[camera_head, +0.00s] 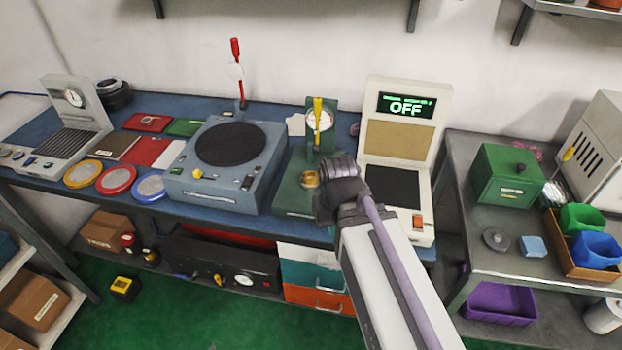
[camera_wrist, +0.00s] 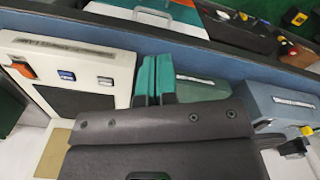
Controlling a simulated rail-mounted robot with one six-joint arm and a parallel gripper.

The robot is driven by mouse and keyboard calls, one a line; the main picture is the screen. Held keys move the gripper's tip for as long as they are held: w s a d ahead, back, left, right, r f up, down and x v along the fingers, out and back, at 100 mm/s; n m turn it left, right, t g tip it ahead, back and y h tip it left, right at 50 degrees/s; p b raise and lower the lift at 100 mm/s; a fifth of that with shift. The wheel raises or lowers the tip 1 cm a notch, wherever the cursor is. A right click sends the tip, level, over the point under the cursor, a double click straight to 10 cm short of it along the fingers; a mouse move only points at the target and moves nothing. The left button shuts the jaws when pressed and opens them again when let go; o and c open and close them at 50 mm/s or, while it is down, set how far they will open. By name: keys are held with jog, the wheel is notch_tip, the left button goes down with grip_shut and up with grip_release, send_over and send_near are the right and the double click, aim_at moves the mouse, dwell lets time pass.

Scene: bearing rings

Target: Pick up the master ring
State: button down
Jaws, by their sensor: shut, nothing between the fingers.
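A small brass-coloured ring (camera_head: 310,179) sits on the green gauge stand (camera_head: 295,198), below its dial, in the head view. I cannot tell for certain that it is the master ring. A grey ring-like disc (camera_head: 496,239) lies flat on the right table. My gripper (camera_head: 338,190) is shut and empty, just right of the brass ring in the picture and overlapping the stand's right side. I cannot tell its height above the stand. In the wrist view my dark gripper body fills the lower middle, and no ring can be made out.
A white tester reading OFF (camera_head: 408,145) stands right of my gripper, and a blue turntable unit (camera_head: 228,160) stands left. Red, orange and blue-rimmed discs lie along the bench's front left. The right table holds a green box (camera_head: 508,174) and a bin tray (camera_head: 575,255).

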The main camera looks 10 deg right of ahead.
jog(key=c, duration=1.9)
grip_release()
jog(key=o, duration=1.6)
jog(key=shift+c, duration=0.2)
notch_tip(320, 180, up, 6)
jog(key=m+p, duration=0.6)
jog(key=m, duration=0.1)
send_over(311, 173)
jog(key=s, duration=0.1)
jog(key=f+b, duration=1.1)
jog(key=shift+s+a+f, duration=0.2)
jog(key=shift+a+f, duration=0.05)
jog(key=shift+r, duration=0.25)
jog(key=c, duration=1.2)
